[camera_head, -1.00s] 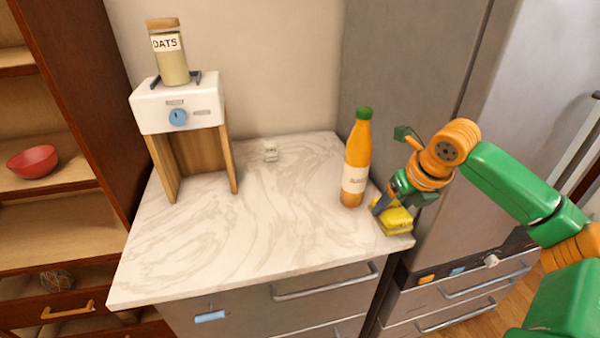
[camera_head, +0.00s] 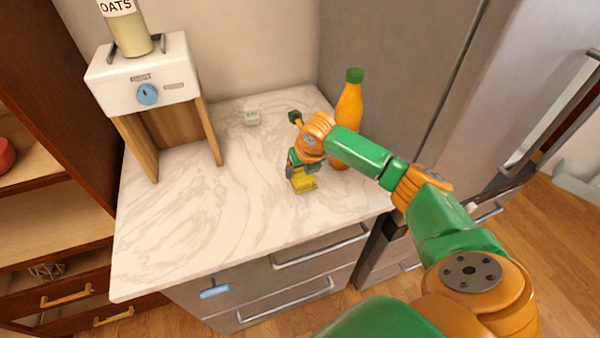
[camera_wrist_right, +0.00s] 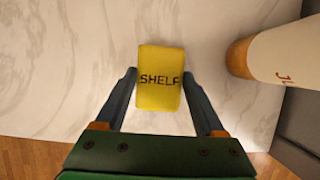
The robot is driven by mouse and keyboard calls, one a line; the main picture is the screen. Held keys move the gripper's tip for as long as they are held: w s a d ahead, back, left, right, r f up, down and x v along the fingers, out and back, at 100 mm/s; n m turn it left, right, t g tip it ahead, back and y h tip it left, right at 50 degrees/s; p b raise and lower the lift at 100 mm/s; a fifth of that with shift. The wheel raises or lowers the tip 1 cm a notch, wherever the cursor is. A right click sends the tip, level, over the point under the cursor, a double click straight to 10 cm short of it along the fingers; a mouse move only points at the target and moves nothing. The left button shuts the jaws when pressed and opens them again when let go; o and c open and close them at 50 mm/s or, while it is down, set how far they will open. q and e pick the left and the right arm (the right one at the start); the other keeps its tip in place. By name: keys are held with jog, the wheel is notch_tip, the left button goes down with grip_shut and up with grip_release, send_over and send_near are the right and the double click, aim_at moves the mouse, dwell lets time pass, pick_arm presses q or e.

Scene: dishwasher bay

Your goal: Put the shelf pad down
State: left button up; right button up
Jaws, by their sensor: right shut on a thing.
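The shelf pad is a yellow block (camera_head: 304,184) with the word SHELF on it, over the right half of the marble counter (camera_head: 190,225). My right gripper (camera_head: 293,170) is shut on the pad. In the right wrist view the pad (camera_wrist_right: 160,80) lies between the two fingers of the gripper (camera_wrist_right: 160,90), its lettering facing the camera. The pad is at or just above the counter top; I cannot tell whether it touches. My left gripper is out of view.
An orange bottle (camera_head: 348,105) with a green cap stands close behind my right arm. A white dispenser (camera_head: 140,75) holding an oats jar (camera_head: 127,32) stands at the back left. The counter's front left is clear.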

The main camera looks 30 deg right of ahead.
aim_at(302, 175)
notch_tip(302, 175, down, 3)
jog(key=shift+a+f, duration=0.1)
jog(key=shift+f, duration=0.1)
jog(key=o, duration=1.2)
jog(key=shift+s, duration=0.1)
jog(key=o, duration=0.4)
jog(key=v, duration=1.2)
